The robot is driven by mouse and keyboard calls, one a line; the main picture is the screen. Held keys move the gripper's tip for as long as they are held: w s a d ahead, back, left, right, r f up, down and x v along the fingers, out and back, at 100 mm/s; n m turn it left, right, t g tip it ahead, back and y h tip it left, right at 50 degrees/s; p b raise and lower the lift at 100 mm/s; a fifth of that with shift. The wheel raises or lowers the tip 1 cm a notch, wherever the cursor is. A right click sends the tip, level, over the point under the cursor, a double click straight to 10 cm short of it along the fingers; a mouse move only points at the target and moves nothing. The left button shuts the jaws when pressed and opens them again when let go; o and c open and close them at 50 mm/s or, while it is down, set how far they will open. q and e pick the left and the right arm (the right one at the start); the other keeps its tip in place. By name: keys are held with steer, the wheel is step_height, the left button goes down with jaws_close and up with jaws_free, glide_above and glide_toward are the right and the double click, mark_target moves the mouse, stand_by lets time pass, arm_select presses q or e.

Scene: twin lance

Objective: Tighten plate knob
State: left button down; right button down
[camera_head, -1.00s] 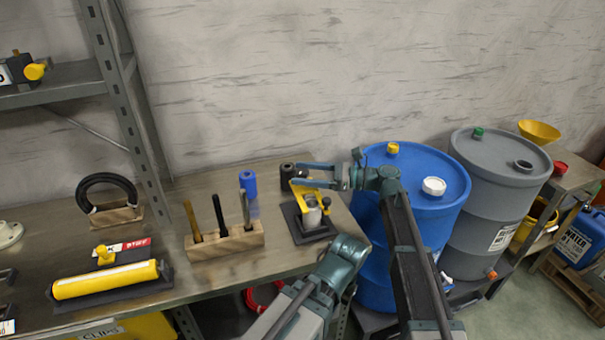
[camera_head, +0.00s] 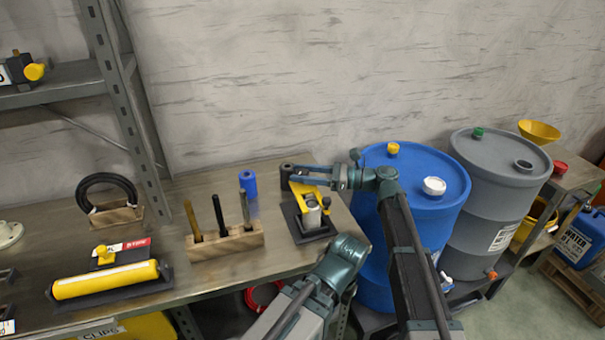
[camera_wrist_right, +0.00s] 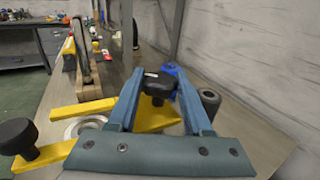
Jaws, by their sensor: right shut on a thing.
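The yellow plate (camera_head: 302,190) lies across a pale metal cylinder (camera_head: 312,217) on a dark square base (camera_head: 296,226) at the right end of the bench. It also shows in the right wrist view (camera_wrist_right: 80,110). One black knob (camera_wrist_right: 157,86) sits between the fingers of my right gripper (camera_wrist_right: 160,80), which is shut on it. A second black knob (camera_wrist_right: 17,136) stands on the plate's other end, clear of the fingers. In the head view my right gripper (camera_head: 308,176) reaches in from the right, over the plate's far end. My left gripper is not in view.
A dark cylinder (camera_head: 286,173) and a blue cylinder (camera_head: 248,183) stand behind and left of the fixture. A wooden block with upright tools (camera_head: 226,242) is to its left. A blue barrel (camera_head: 400,270) stands close on the right, beneath my arm.

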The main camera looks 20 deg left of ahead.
steer(key=shift+s+m+t, duration=0.4)
steer(key=shift+m+t, duration=0.4)
steer(key=shift+t, duration=0.4)
steer(key=m+t, duration=0.2)
steer(key=t, duration=0.1)
steer(key=shift+w, duration=0.2)
steer(key=shift+w+m+t+h, duration=0.15)
steer(key=shift+m+t+h, duration=0.2)
steer(key=shift+t, duration=0.35)
steer(key=shift+c, duration=1.6)
jaws_free()
steer(key=v, duration=1.3)
steer(key=shift+d, duration=0.35)
